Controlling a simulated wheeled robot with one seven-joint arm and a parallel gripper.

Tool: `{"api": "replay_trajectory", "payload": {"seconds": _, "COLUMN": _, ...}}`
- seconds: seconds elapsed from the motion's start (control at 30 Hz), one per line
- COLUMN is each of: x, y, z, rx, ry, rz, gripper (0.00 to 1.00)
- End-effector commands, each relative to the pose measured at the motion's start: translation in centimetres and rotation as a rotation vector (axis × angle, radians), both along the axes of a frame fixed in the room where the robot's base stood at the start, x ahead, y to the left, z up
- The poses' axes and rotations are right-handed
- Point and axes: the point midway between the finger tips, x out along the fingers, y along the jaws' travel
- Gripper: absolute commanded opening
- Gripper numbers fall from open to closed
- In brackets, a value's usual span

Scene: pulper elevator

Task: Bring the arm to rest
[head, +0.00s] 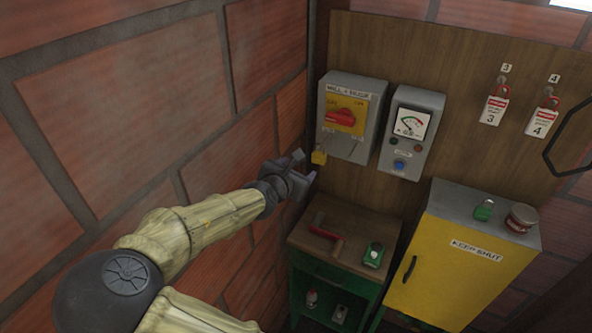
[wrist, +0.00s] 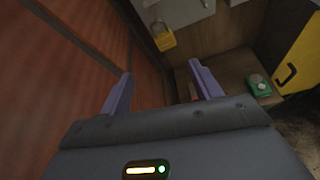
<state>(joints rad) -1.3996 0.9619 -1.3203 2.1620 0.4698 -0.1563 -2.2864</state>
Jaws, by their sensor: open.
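My gripper (head: 303,170) is at the end of my outstretched arm, near the brick wall, left of and a little below the grey switch box (head: 345,95). The box has a yellow plate with a red rotary handle (head: 341,117). A yellow padlock (head: 319,157) hangs at the box's lower left, close to my gripper in the head view. In the wrist view my two purple fingers (wrist: 163,90) are apart with nothing between them, and the padlock (wrist: 163,38) shows beyond them, apart from them.
A brick wall (head: 120,110) runs along the left. Below stands a green cabinet with a wooden top (head: 345,259), bearing a red-handled tool (head: 326,236) and a green item (head: 373,255). A gauge box (head: 412,130), tags (head: 493,110) and a yellow cabinet (head: 455,262) are to the right.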

Motion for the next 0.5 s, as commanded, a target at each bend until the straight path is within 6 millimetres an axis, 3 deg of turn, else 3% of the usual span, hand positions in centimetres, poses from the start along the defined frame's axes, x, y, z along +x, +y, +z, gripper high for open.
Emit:
{"api": "replay_trajectory", "payload": {"seconds": 0.27, "x": -0.1, "y": -0.6, "z": -0.6, "rx": 0.026, "ry": 0.008, "rz": -0.020, "gripper": 0.63}}
{"api": "replay_trajectory", "payload": {"seconds": 0.37, "x": -0.5, "y": -2.2, "z": -2.5, "rx": 0.113, "ry": 0.033, "rz": -0.084, "gripper": 0.63}}
{"api": "replay_trajectory", "payload": {"seconds": 0.5, "x": -2.2, "y": -5.6, "z": -6.8, "rx": 0.337, "ry": 0.085, "rz": -0.256, "gripper": 0.63}}
